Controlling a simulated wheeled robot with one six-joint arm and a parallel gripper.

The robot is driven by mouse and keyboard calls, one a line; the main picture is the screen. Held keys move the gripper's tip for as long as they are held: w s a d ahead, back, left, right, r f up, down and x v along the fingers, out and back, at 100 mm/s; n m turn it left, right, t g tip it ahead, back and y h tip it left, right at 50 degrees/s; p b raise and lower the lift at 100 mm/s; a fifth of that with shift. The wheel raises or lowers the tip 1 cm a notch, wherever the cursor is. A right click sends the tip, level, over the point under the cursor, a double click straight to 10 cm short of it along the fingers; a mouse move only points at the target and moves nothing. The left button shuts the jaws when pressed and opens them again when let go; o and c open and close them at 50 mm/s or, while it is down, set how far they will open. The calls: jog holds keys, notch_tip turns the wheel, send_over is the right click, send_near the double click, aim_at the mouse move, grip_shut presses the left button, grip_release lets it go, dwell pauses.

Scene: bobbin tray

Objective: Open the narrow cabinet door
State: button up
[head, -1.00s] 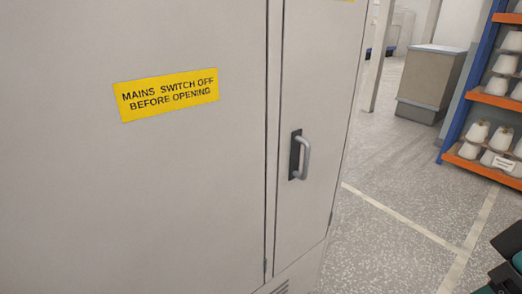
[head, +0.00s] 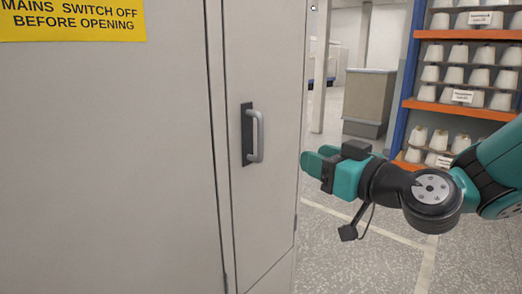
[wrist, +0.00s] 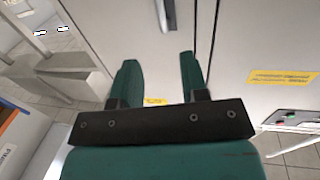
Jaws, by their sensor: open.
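The narrow cabinet door (head: 266,210) is a tall grey panel at the right end of the cabinet, and it is shut. Its grey bar handle (head: 258,137) stands upright on a dark plate, around mid-height in the head view. My gripper (head: 305,163) is to the right of the handle, apart from it, with its fingers toward the cabinet. In the wrist view my gripper (wrist: 160,75) has its two green fingers spread with nothing between them. The handle (wrist: 165,12) shows beyond the fingertips at the top of that view, partly cut off.
A wide grey panel (head: 100,160) with a yellow warning sign (head: 70,20) fills the left. A blue and orange rack (head: 410,105) of white bobbins stands behind my arm at the right. A grey bin (head: 368,100) stands behind. Speckled floor right of the cabinet is open.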

aim_at(262, 136)
jog(key=p+x, duration=0.7)
jog(key=x, duration=1)
jog(key=shift+r, duration=0.1)
grip_shut()
